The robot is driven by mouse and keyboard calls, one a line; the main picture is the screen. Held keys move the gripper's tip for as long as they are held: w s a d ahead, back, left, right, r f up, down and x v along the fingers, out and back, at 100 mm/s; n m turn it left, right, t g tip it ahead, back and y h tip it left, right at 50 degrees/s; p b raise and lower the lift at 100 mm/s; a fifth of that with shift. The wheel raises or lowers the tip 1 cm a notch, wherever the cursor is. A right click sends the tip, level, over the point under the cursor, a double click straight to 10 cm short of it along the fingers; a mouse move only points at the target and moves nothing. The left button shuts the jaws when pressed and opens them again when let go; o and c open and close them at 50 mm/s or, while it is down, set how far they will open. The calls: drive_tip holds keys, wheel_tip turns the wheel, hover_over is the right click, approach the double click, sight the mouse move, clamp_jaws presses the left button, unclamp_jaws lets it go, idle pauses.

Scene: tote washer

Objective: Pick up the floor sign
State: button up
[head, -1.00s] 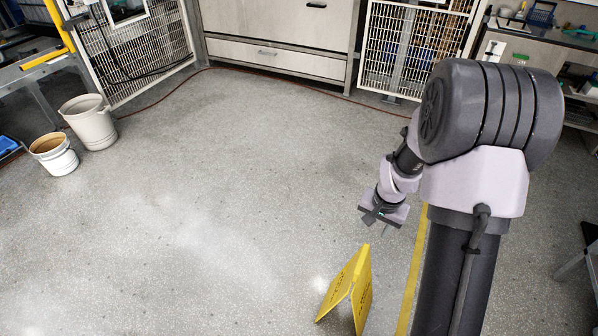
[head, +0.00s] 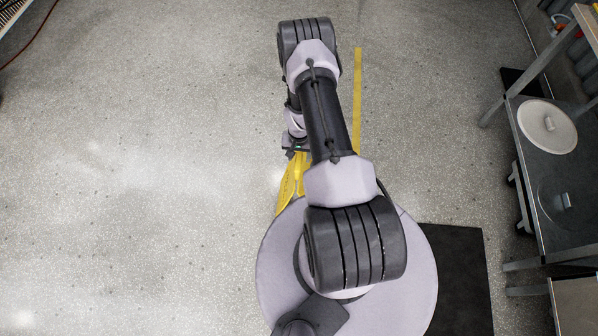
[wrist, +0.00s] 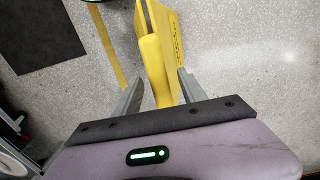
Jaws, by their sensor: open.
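The yellow floor sign (head: 290,186) stands on the floor in the head view, partly hidden by my arm and base. In the wrist view the sign (wrist: 172,42) is seen from above, its folded top edge pointing toward my gripper. My gripper (wrist: 157,88) is open, with one finger on each side of the sign's near top end. I cannot tell whether either finger touches it. In the head view my gripper (head: 294,150) is small and mostly hidden behind the arm, right above the sign.
A yellow floor line (head: 357,95) runs to the right of the sign. A dark mat (head: 458,280) lies on the floor beside my base. A metal table (head: 545,165) with a round lid (head: 547,126) stands at the right. The floor to the left is clear.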

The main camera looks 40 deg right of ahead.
drive_tip(key=f+b, duration=0.1)
drive_tip(key=f, duration=0.1)
drive_tip(key=f+b, duration=0.1)
drive_tip(key=f, duration=0.1)
drive_tip(key=shift+w+d+f, duration=0.15)
drive_tip(key=shift+d+f, duration=0.05)
drive_tip(key=shift+f, duration=0.1)
drive_tip(key=shift+r, duration=0.15)
drive_tip(key=shift+c, duration=0.2)
clamp_jaws()
idle(0.6)
